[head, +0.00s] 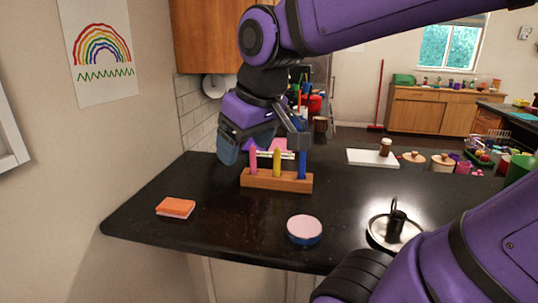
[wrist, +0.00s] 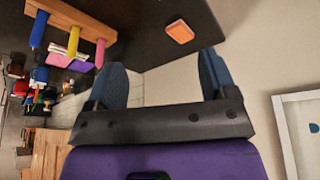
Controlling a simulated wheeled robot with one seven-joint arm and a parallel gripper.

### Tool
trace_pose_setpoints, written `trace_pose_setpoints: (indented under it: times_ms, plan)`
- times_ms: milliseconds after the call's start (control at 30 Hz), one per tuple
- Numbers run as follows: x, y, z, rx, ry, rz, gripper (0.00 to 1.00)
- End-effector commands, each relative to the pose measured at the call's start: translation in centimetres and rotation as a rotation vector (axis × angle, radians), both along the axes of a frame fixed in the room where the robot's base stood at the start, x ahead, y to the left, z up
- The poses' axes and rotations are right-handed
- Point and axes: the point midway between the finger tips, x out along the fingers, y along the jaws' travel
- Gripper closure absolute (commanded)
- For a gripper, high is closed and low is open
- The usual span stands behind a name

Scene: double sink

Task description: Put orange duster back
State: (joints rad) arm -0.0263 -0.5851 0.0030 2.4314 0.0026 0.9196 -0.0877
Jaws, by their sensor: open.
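The orange duster (head: 175,207), a small flat block with an orange top and a paler lower edge, lies on the dark counter at the left. It also shows at the top of the wrist view (wrist: 179,31), beyond and between my fingertips. My gripper (head: 262,146) is open and empty above the counter, to the right of the duster and apart from it. In the wrist view, its two blue fingers (wrist: 162,70) are spread wide with nothing between them. In the head view, the gripper overlaps a wooden rack (head: 277,182) holding upright pink, yellow and blue sticks.
Pink and pale pieces (head: 272,146) show behind the rack. A white board (head: 365,158) lies further back. The counter around the duster is clear; a wall stands left.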

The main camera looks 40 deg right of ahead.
Motion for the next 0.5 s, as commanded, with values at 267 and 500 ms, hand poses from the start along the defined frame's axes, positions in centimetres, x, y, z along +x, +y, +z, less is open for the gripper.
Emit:
trace_pose_setpoints:
  times_ms: [267, 500]
  plan:
    - [-4.7, -0.6, -0.7, 0.034, -0.079, -0.098, 0.22]
    - [-5.2, -0.7, -0.9, 0.039, -0.086, -0.111, 0.22]
